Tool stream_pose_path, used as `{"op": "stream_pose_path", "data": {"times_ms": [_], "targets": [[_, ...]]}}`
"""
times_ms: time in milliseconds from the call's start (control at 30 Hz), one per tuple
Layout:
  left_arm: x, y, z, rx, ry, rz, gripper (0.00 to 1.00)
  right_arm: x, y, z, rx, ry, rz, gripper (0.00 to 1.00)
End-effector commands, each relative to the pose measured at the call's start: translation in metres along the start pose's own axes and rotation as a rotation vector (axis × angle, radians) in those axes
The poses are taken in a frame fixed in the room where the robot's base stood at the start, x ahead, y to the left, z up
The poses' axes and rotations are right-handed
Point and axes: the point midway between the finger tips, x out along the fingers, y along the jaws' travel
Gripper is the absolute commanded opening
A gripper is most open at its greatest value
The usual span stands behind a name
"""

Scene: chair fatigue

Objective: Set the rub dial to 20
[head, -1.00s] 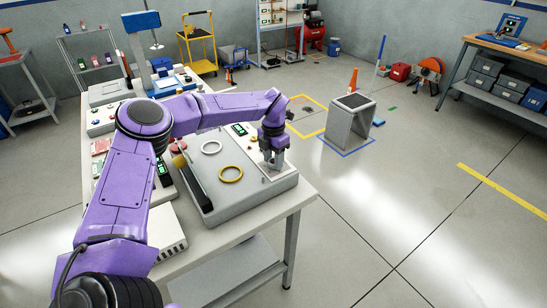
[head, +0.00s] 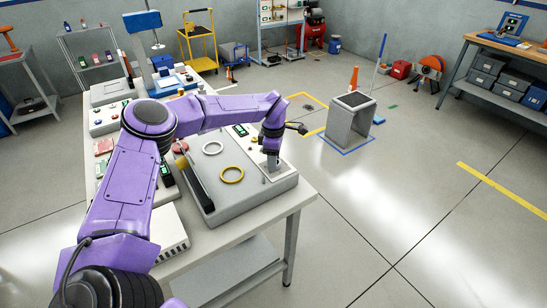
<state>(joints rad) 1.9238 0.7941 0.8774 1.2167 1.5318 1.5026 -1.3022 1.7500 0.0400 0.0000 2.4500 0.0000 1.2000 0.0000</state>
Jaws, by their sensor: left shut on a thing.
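My left gripper (head: 273,161) points down at the right end of the grey test box (head: 232,213) on the bench. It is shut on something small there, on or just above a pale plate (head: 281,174). The rub dial itself cannot be made out, as the gripper covers that spot. My right gripper is not in view.
The white bench (head: 270,227) carries other devices with red buttons and displays to the left and behind. A black bar (head: 195,187) runs along the box's left side. A grey stool-like block (head: 349,124) stands on the floor at right. The floor in front is clear.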

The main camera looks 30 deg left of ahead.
Motion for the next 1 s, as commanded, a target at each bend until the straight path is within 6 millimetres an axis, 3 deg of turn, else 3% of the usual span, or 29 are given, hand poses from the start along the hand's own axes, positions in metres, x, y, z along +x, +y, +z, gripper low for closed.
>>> {"op": "stream_pose_path", "data": {"times_ms": [400,1000], "targets": [[0.0041,-0.0020,-0.0007,0.212,0.004,-0.011,0.13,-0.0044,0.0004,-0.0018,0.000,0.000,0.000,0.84],[0.0041,-0.0016,-0.0006,0.252,0.003,-0.010,0.13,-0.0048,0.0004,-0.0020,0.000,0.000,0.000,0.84]]}}
